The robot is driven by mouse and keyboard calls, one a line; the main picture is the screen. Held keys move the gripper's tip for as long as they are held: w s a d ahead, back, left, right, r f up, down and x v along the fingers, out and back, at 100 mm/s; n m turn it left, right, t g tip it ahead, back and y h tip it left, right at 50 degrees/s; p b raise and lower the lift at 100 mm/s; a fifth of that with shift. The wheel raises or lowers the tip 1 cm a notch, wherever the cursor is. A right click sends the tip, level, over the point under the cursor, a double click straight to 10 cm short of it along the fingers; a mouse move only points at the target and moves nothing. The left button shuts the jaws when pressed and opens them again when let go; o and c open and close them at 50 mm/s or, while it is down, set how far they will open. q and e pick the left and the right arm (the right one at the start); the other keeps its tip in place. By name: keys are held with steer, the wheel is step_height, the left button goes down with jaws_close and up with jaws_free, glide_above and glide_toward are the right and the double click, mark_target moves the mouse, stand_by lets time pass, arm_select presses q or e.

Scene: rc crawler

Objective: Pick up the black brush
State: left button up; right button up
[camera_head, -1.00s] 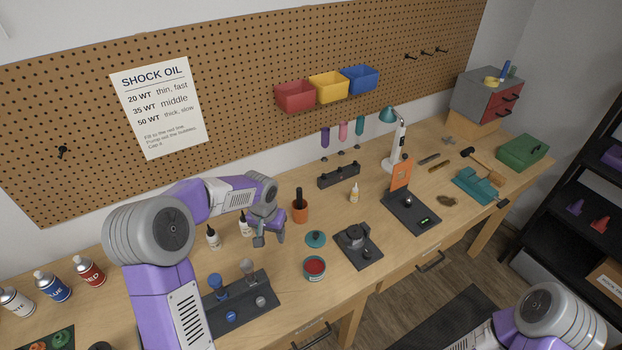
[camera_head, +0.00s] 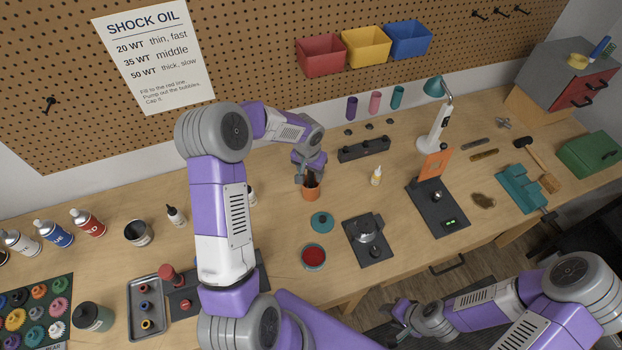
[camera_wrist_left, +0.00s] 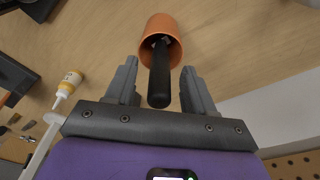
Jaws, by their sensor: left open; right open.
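The black brush (camera_wrist_left: 159,78) stands in an orange cup (camera_wrist_left: 154,28), its black handle sticking out toward the camera in the left wrist view. In the head view the orange cup (camera_head: 311,192) stands on the bench, and the brush is largely hidden by my gripper. My left gripper (camera_head: 309,172) is right above the cup. In the left wrist view my left gripper (camera_wrist_left: 158,84) is open, with the brush handle between its two fingers and gaps on both sides. My right gripper (camera_head: 398,318) is low at the right, in front of the bench, open and away from the brush.
A teal lid (camera_head: 321,221) and a red-filled tin (camera_head: 313,257) are in front of the cup. A black holder block (camera_head: 364,149) is behind it to the right. A small dropper bottle (camera_head: 376,176) is right of the cup.

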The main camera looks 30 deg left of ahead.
arm_select(q)
steer(key=shift+w+f, duration=0.2)
steer(key=shift+f, duration=0.45)
jaws_close()
